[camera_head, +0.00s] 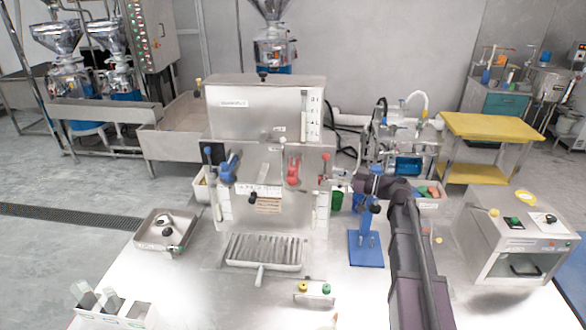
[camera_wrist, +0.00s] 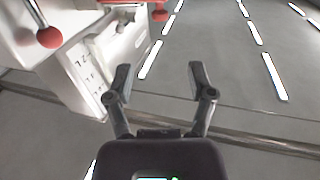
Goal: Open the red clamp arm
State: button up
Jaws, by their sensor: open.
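The red clamp arm (camera_head: 292,170) is a short red lever on the front panel of the steel grinder (camera_head: 265,100), right of centre in the head view. In the wrist view a red bar (camera_wrist: 118,2) shows at the top edge, partly cut off; it may be this clamp arm. My gripper (camera_wrist: 160,78) has its two dark fingers spread apart with nothing between them. The machine's white body is beyond the fingers, up and to the left. In the head view my arm's end is right of the grinder; its fingers cannot be made out there.
A blue lever (camera_head: 228,168) sits on the panel's left side. A blue stand (camera_head: 366,248) is beside my arm. A slotted drip tray (camera_head: 262,250) lies before the grinder. A red ball knob (camera_wrist: 48,37) hangs near the machine in the wrist view. Open space shows right of my fingers.

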aim_at(292, 167)
jog(key=shift+a, duration=0.1)
jog(key=x, duration=1.3)
jog(key=shift+w+a, duration=0.1)
jog(key=shift+a, duration=0.25)
grip_shut()
